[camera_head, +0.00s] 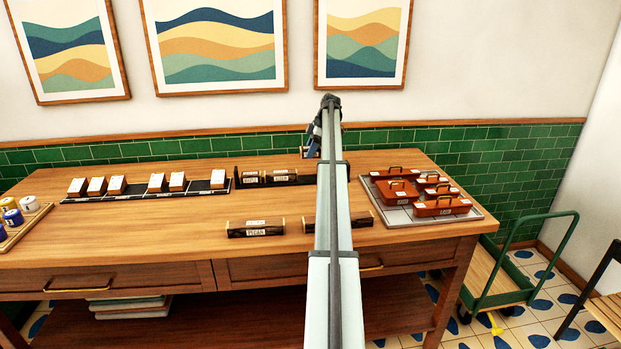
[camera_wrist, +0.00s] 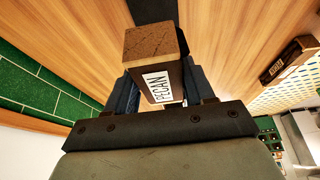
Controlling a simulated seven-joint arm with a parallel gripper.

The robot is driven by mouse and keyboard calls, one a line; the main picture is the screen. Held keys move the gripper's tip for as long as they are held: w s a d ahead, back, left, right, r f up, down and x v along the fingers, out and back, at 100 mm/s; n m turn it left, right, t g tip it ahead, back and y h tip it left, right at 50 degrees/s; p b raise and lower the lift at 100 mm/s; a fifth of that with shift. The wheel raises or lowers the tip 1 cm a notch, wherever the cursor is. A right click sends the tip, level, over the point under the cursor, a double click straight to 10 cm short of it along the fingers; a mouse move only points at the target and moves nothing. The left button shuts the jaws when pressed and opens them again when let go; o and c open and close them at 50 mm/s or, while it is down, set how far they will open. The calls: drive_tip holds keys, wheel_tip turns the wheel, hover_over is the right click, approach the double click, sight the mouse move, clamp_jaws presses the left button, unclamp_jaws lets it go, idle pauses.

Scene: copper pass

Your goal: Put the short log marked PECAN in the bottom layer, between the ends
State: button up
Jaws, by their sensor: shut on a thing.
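My gripper (camera_wrist: 160,100) is shut on a short dark log with a pale cut end and a white label reading PECAN (camera_wrist: 158,84). In the head view my gripper (camera_head: 314,145) is over the back of the table, mostly hidden by my arm. The held log is barely visible there. In the wrist view a dark strip (camera_wrist: 152,10) lies beyond the log; whether they touch I cannot tell. Two dark pieces with white labels (camera_head: 252,179) stand at the back, left of my arm. Another log marked PECAN (camera_head: 256,229) lies at the front.
One more log (camera_head: 358,220) lies at the front, partly behind my arm. A tray with several orange boxes (camera_head: 479,212) is at right. White-topped blocks stand on a dark strip (camera_head: 140,190) at left. The table middle (camera_head: 170,225) is clear. A green tiled wall (camera_head: 500,150) is close behind.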

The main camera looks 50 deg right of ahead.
sight(307, 179)
wheel_tip(307, 179, down, 10)
drive_tip(key=shift+r, duration=0.1)
idle(0.4)
drive_tip(key=o, duration=1.1)
drive_tip(key=v, duration=1.2)
